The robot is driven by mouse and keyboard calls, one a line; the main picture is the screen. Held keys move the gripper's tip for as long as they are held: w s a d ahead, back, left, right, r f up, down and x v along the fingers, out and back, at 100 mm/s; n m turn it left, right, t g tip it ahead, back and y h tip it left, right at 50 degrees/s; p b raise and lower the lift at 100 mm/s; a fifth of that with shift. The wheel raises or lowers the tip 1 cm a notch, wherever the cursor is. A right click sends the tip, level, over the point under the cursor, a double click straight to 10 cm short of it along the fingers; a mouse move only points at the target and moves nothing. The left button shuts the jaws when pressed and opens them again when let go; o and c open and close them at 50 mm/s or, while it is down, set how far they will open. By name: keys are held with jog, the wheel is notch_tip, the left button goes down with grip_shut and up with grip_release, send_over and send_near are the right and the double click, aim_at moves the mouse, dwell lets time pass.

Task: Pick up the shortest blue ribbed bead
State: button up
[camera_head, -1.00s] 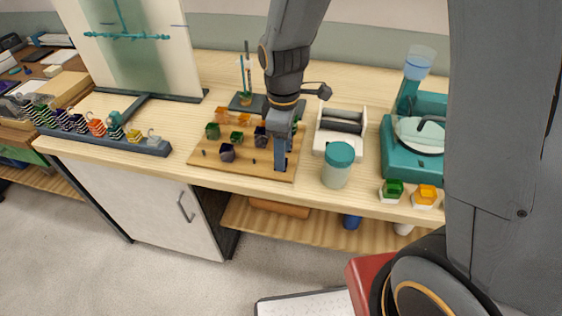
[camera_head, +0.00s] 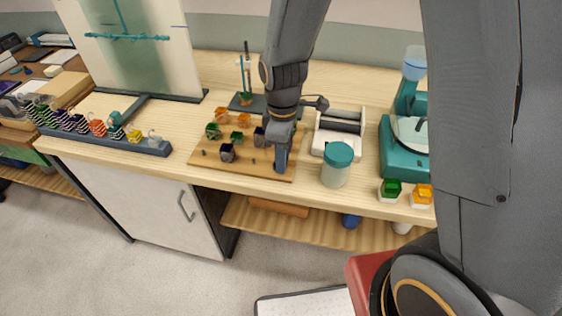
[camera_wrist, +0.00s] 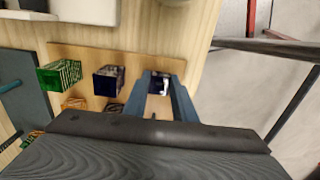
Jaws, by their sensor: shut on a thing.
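My gripper (camera_wrist: 160,92) is shut on a dark blue bead (camera_wrist: 161,80) with a pale patch, between its two blue-grey fingers in the wrist view. In the head view my gripper (camera_head: 281,168) is low at the front right of the wooden board (camera_head: 202,166), and it mostly hides the held bead. Whether the bead touches the board is hard to tell. Another dark blue bead (camera_wrist: 108,80) stands beside it in the wrist view, apart from the fingers. A further dark bead (camera_head: 227,152) stands at the board's front left. Ribbing on the held bead is not clear.
Green (camera_head: 212,131) and orange (camera_head: 221,115) beads share the board. A teal-lidded jar (camera_head: 337,165) stands close right of my gripper. A rack of striped beads (camera_head: 150,146) lies left; a teal machine (camera_head: 400,160) stands right. The bench is clear between rack and board.

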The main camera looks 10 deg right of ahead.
jog(key=shift+r, duration=0.15)
notch_tip(320, 180, up, 10)
jog(key=b, duration=0.1)
jog(key=shift+b, duration=0.4)
dwell(0.6)
